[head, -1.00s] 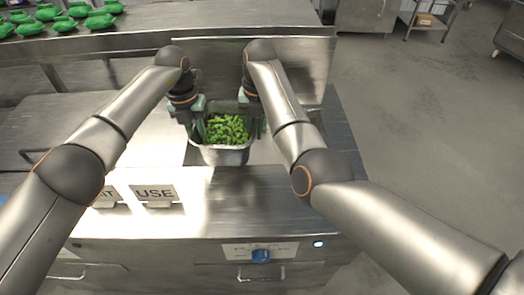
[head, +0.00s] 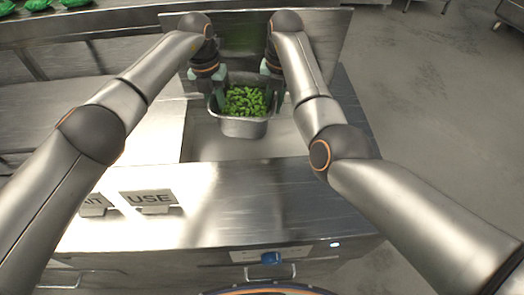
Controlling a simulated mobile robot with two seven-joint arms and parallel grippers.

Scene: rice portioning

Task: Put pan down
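A metal pan (head: 243,129) filled with green vegetable pieces (head: 246,101) is in the middle of the head view, over the recessed area of the steel counter. My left gripper (head: 216,98) is at the pan's left side and my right gripper (head: 276,96) is at its right side. Both appear shut on the pan's rim, though the fingertips are small and partly hidden. The pan looks level. I cannot tell whether its bottom touches the surface below.
The steel counter (head: 240,195) has a raised front ledge with a "USE" sign (head: 150,198) and another sign (head: 95,204) on the left. An upright steel panel stands behind the pan. Green items (head: 38,5) sit on a shelf at the far left. Open floor (head: 430,110) lies right.

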